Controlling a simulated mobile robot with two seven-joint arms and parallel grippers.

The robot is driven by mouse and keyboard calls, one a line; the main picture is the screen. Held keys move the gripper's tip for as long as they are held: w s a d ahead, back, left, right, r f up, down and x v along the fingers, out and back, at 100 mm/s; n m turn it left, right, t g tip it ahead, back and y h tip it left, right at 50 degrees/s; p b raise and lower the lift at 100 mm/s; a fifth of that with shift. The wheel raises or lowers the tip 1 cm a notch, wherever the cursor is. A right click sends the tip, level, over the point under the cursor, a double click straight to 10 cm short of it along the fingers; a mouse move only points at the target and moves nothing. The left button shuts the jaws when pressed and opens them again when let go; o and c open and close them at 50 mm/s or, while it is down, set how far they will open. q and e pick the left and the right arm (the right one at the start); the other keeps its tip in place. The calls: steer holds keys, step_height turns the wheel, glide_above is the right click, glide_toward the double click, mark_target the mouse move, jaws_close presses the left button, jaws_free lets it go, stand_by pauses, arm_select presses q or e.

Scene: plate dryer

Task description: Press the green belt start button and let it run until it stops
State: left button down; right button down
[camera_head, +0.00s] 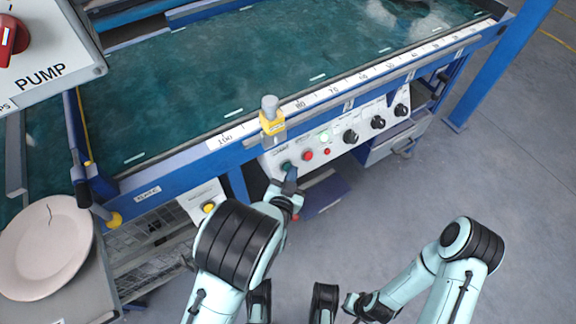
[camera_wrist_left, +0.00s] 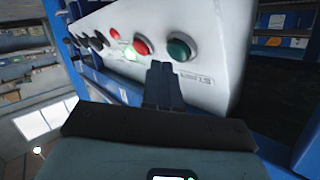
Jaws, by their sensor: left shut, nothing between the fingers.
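The green start button (camera_head: 286,167) is at the left end of the white control panel under the belt's front rail. In the left wrist view it shows as a dark green round button (camera_wrist_left: 181,46) in a grey ring. My left gripper (camera_head: 291,176) is shut and empty, with its fingertips close to the button. In the left wrist view its fingertips (camera_wrist_left: 161,68) overlap the panel just left of and below the button; contact cannot be told. The belt (camera_head: 230,75) is a dark green surface. My right arm is folded low at the right; its fingers cannot be made out.
A red button (camera_head: 308,155) sits right beside the green one, with a lit lamp (camera_head: 324,138) and black knobs (camera_head: 350,136) further right. A yellow clamp (camera_head: 272,122) stands on the rail above. A plate (camera_head: 45,250) lies at the left. The floor at right is clear.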

arm_select(q)
steer(key=shift+s+d, duration=0.1)
steer(key=shift+s, duration=0.05)
steer(key=s+d+r+p, duration=0.2)
steer(key=s+p, duration=0.1)
steer(key=shift+s+d+r, duration=0.25)
steer(key=shift+d+r, duration=0.05)
steer(key=shift+r, duration=0.05)
stand_by(1.1)
